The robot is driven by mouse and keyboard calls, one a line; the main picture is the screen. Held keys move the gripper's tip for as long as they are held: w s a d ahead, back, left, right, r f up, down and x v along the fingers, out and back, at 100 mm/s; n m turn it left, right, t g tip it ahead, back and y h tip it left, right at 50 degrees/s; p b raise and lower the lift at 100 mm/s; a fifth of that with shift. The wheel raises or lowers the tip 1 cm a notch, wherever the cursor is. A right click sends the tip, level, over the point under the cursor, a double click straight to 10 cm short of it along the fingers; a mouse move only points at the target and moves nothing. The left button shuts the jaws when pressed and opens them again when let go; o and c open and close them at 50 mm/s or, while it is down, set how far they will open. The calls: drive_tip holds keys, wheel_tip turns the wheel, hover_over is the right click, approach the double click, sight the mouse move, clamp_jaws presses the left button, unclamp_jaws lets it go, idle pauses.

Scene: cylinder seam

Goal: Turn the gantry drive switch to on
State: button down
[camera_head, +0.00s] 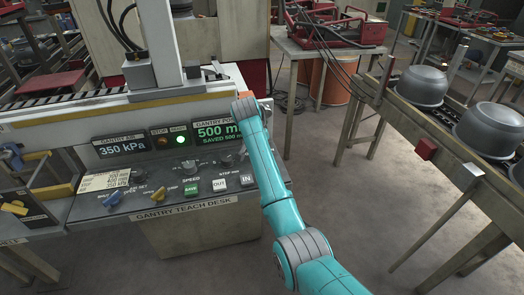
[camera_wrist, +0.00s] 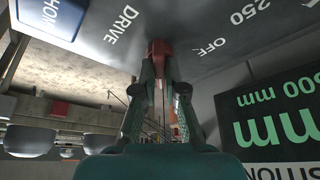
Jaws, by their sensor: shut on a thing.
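The gantry drive switch (camera_wrist: 160,47) has a red handle and shows in the wrist view, on the grey panel (camera_wrist: 185,18) between the words DRIVE and OFF. My gripper (camera_wrist: 161,62) is shut on this handle, one finger on each side. Much of the handle is hidden between the fingers, and I cannot tell which way it points. In the head view, my teal arm reaches over the right end of the gantry teach desk (camera_head: 195,222). The arm hides the switch and the gripper there.
The desk carries a 500 mm display (camera_head: 212,132), a 350 kPa display (camera_head: 120,148), a lit green lamp (camera_head: 182,140), a blue lever (camera_head: 115,197) and a yellow lever (camera_head: 173,190). A bench with metal pots (camera_head: 418,86) stands at the right. Clear floor lies between.

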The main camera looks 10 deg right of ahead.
drive_tip(key=c, duration=1.2)
unclamp_jaws()
drive_tip(key=shift+c, duration=0.2)
drive_tip(key=v, duration=1.2)
drive_tip(key=shift+d, duration=0.1)
